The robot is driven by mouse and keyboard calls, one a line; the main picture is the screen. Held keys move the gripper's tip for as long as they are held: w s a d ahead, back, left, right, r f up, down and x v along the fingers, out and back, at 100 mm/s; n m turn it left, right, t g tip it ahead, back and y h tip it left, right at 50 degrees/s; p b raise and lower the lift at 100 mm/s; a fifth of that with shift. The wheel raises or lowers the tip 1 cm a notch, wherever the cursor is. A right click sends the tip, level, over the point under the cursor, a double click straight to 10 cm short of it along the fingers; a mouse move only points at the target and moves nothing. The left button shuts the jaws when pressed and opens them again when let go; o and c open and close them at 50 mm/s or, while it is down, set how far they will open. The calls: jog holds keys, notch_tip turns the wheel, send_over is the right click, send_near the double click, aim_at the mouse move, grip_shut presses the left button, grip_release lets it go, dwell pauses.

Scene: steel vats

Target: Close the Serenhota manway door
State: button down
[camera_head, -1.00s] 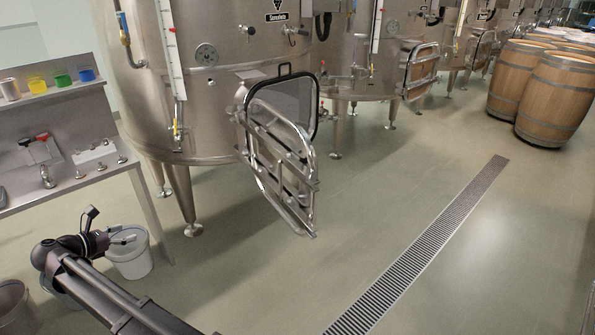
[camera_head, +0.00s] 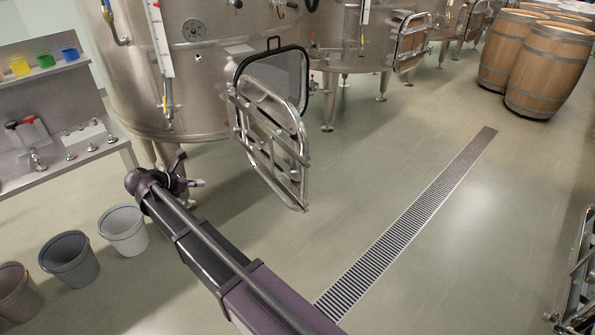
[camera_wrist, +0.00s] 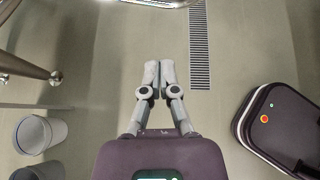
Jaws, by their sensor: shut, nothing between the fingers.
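The manway door (camera_head: 268,145) of the nearest steel vat (camera_head: 205,60) stands open, swung out from the wall over the floor, with bright tubular bars on its face. The dark-rimmed manway opening (camera_head: 303,62) shows behind it. The vat's name plate is out of view now. My gripper (camera_head: 200,183) is to the left of the door and apart from it, low in front of the vat. In the wrist view my gripper (camera_wrist: 159,66) has its fingers together and empty, above bare floor. A shiny curved metal edge, perhaps the door, shows at that view's top.
A workbench (camera_head: 70,165) stands at the left, with several buckets, one of them a pale bucket (camera_head: 123,230), below it. A floor drain (camera_head: 410,220) runs to the right of the door. Barrels (camera_head: 545,70) stand at the back right. A metal frame (camera_head: 575,285) juts in at the right edge.

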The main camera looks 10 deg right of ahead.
jog(key=w+d+m+g+p, duration=0.2)
jog(key=d+g, duration=0.1)
jog(key=d, duration=1.9)
jog(key=shift+w+d+r+m+y+p, duration=0.15)
jog(key=shift+w+d+m+y+p, duration=0.15)
jog(key=shift+m+y+p, duration=0.1)
jog(key=b, duration=0.7)
send_near(303, 175)
jog(key=x, duration=0.3)
jog(key=f+x, duration=0.1)
jog(key=x, duration=0.1)
jog(key=shift+s+a+f, duration=0.15)
jog(key=shift+s+a, duration=0.05)
jog(key=shift+w+d, duration=0.3)
jog(key=shift+d, duration=0.45)
jog(key=shift+d, duration=0.1)
